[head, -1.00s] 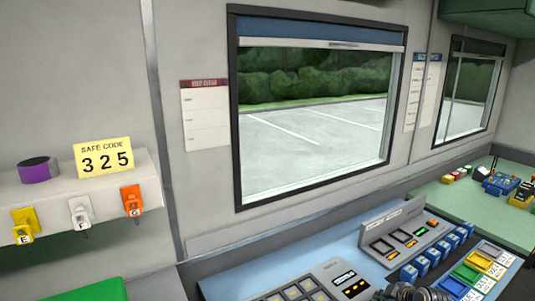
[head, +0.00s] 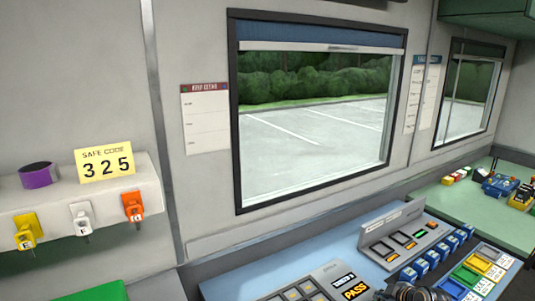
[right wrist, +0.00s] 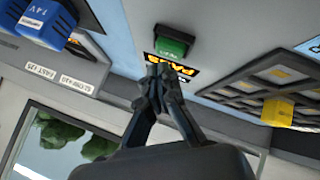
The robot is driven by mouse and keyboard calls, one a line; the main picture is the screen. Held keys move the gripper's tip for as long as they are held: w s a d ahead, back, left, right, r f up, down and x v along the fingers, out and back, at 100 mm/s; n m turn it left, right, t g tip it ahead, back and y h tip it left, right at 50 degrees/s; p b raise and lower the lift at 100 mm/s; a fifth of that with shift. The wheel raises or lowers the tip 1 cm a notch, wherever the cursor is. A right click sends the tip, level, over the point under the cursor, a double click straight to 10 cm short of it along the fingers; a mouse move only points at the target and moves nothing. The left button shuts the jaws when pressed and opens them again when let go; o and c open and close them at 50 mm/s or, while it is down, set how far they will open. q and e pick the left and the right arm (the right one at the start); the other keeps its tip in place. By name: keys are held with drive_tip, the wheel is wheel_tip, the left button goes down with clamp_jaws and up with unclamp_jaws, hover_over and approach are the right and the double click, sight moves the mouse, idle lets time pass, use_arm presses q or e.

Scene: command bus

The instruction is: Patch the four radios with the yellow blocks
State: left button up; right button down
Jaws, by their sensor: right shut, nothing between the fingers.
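My right gripper (head: 405,292) is at the bottom edge of the head view, over the console. In the right wrist view its fingers (right wrist: 163,72) are shut and empty, with the tips close to a green button (right wrist: 174,42). I cannot tell whether they touch it. Beside the button a display shows orange PASS, which also shows in the head view (head: 355,291). A grey panel with slots (head: 385,232) stands behind, and several blue blocks (head: 437,259) stand in a row. My left gripper is not in view. No radio is clearly identifiable, and loose yellow blocks are too small to tell.
A tray (head: 484,262) with yellow and green parts and white cards lies at the right. A green counter (head: 478,205) with small coloured items lies farther back. A white shelf (head: 60,200) with keys and a purple roll (head: 39,175) is at the left.

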drive_tip(key=shift+r+p, duration=2.45)
drive_tip(key=shift+r, duration=0.6)
drive_tip(key=shift+f, duration=0.1)
